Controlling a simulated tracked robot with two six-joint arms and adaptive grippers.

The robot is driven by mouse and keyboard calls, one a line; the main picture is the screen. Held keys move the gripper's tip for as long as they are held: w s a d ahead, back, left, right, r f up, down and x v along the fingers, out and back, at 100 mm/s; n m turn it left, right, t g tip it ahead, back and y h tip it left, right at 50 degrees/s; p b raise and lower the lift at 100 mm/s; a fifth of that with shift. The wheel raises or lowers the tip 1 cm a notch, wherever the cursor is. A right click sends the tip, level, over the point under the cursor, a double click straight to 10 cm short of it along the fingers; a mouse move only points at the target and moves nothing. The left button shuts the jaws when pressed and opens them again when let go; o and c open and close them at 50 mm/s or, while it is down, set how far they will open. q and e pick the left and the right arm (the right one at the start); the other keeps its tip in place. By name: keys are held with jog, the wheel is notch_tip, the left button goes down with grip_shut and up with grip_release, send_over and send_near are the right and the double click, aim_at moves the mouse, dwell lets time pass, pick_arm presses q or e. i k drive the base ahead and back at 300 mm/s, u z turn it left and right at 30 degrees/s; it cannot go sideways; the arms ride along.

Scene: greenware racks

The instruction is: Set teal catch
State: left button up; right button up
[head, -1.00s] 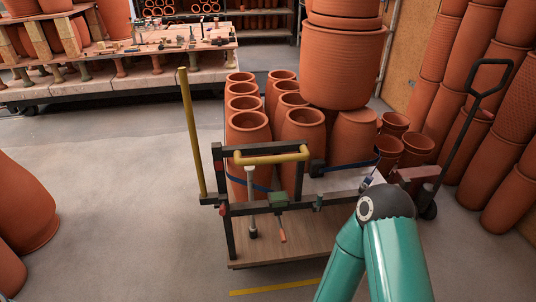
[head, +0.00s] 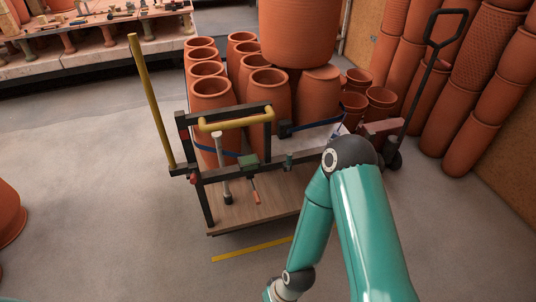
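A rack cart (head: 262,203) stands in the middle of the head view. On its near dark rail is a small green block (head: 249,162) with an orange-tipped lever (head: 254,189) hanging below it. A small dark teal piece (head: 289,161) sits on the same rail to its right. I cannot tell which of these is the teal catch, or whether it is set. My teal right arm comes in from the lower right, bent at the elbow, with its wrist at the bottom edge, apart from the cart. Neither gripper's fingers are in view.
A yellow handle (head: 237,122) tops the cart's dark frame, and a yellow post (head: 151,103) leans at its left. A pallet jack handle (head: 419,75) stands at right.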

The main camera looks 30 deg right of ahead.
aim_at(289, 155)
jog(key=u, duration=0.6)
jog(key=i, duration=0.15)
jog(key=z, duration=2.15)
jog(key=i, duration=0.9)
jog(key=u, duration=0.85)
jog(key=k, duration=0.1)
jog(key=z, duration=0.7)
